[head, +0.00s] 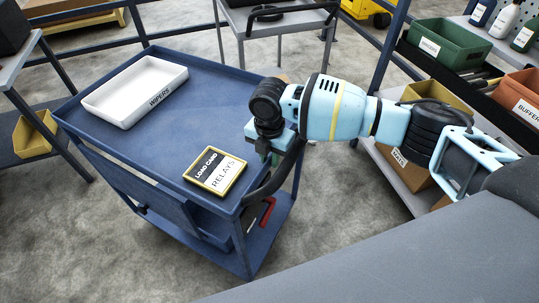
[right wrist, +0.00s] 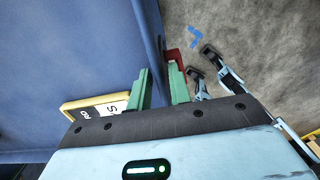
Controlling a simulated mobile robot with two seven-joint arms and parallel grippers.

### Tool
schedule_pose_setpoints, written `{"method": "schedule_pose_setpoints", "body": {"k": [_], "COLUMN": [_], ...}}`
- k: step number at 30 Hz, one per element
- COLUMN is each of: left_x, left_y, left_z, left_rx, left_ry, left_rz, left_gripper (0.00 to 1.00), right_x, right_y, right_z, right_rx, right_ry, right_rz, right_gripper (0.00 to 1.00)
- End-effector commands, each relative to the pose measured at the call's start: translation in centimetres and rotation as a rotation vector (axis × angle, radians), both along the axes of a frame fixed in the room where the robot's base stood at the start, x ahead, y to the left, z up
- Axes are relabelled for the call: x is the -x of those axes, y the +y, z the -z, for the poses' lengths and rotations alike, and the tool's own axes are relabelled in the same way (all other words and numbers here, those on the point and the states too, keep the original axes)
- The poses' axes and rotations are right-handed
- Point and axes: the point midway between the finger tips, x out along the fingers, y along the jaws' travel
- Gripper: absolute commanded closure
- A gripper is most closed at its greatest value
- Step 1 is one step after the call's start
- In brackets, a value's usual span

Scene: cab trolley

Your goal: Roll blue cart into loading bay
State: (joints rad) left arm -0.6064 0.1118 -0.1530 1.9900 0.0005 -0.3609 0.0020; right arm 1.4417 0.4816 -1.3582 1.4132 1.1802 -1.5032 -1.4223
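The blue cart (head: 205,130) stands left of centre in the head view, with a dark curved handle (head: 267,188) at its right end. A white WIPERS tray (head: 135,90) and a yellow-edged RELAYS load card (head: 215,171) lie on its top. My right gripper (head: 276,157) points down at the cart's right edge, close beside the handle. In the right wrist view its green fingers (right wrist: 161,90) are apart, with no held object visible between them. The cart top (right wrist: 70,60) and card (right wrist: 95,106) lie left of them. My left gripper is not in the head view.
A grey trolley (head: 285,20) stands behind the cart. A shelf with a green bin (head: 445,45) and orange bin (head: 522,95) is at the right. A grey table (head: 15,65) is at the left. Blue rails run behind. Grey floor (head: 60,235) is open in front.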

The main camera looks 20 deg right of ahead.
Motion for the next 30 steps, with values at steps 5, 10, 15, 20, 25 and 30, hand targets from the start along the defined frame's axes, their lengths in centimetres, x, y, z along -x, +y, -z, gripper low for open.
{"method": "schedule_pose_setpoints", "body": {"k": [5, 10, 15, 20, 25, 30], "left_x": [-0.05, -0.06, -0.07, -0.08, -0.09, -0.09], "left_y": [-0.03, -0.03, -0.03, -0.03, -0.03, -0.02], "left_z": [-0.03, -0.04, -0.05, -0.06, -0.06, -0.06], "left_rx": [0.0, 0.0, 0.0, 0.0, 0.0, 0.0], "left_ry": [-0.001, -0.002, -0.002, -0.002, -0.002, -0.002], "left_rz": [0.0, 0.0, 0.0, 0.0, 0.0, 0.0], "left_gripper": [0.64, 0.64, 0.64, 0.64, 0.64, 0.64], "right_x": [0.01, 0.01, 0.01, 0.01, 0.01, 0.01], "right_y": [0.01, -0.01, -0.02, -0.02, -0.04, -0.04], "right_z": [-0.02, -0.02, -0.03, -0.03, -0.03, -0.04], "right_rx": [0.0, 0.0, 0.001, 0.001, 0.001, 0.001], "right_ry": [0.0, 0.0, 0.001, 0.001, 0.001, 0.001], "right_rz": [0.0, 0.0, 0.0, 0.001, 0.001, 0.001], "right_gripper": [1.0, 1.0, 1.0, 1.0, 1.0, 1.0]}}
